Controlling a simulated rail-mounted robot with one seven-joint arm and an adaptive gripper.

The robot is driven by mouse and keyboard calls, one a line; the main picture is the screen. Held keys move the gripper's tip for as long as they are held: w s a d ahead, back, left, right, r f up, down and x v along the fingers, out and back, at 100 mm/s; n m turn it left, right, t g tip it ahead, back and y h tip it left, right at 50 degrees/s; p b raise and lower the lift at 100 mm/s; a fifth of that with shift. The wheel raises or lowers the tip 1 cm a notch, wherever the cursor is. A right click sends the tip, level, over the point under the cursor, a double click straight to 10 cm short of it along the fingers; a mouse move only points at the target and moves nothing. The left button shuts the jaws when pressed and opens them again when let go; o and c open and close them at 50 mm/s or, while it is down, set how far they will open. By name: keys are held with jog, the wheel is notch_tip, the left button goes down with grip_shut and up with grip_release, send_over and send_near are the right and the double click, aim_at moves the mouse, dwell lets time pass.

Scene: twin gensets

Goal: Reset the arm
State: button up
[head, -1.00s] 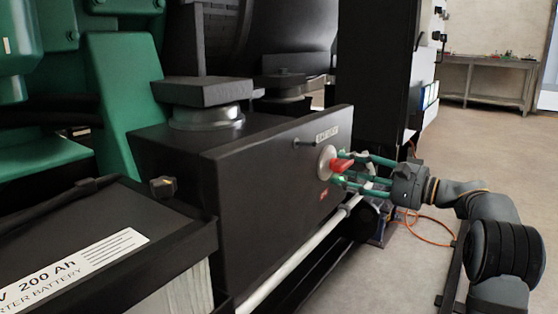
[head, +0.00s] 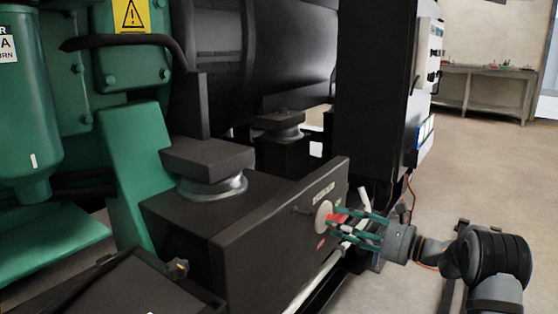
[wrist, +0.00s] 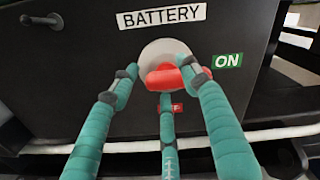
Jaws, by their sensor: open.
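A red rotary switch handle (wrist: 170,78) sits on a round pale plate (wrist: 160,55) under a BATTERY label (wrist: 161,16). Its handle lies roughly level in the wrist view, and a green ON label (wrist: 227,60) is to its right. A red label (wrist: 178,108) below is partly hidden by a finger. In the head view the red handle (head: 337,217) is on the end face of a black box. My gripper (wrist: 160,75) is open, its teal fingers on both sides of the handle and one below. It also shows in the head view (head: 350,226); contact with the handle is unclear.
The black box (head: 250,250) fills the space behind the switch. A white pipe (head: 308,280) runs low along its side. A green machine (head: 130,180) stands at left. Open floor (head: 480,160) lies at right, with a bench (head: 487,85) far back.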

jog(key=shift+r+m+p, duration=0.3)
jog(key=shift+m+p, duration=0.9)
jog(key=shift+p, duration=0.05)
jog(key=shift+f+m+p, duration=0.15)
jog(key=shift+m+p, duration=0.15)
jog(key=shift+m, duration=0.2)
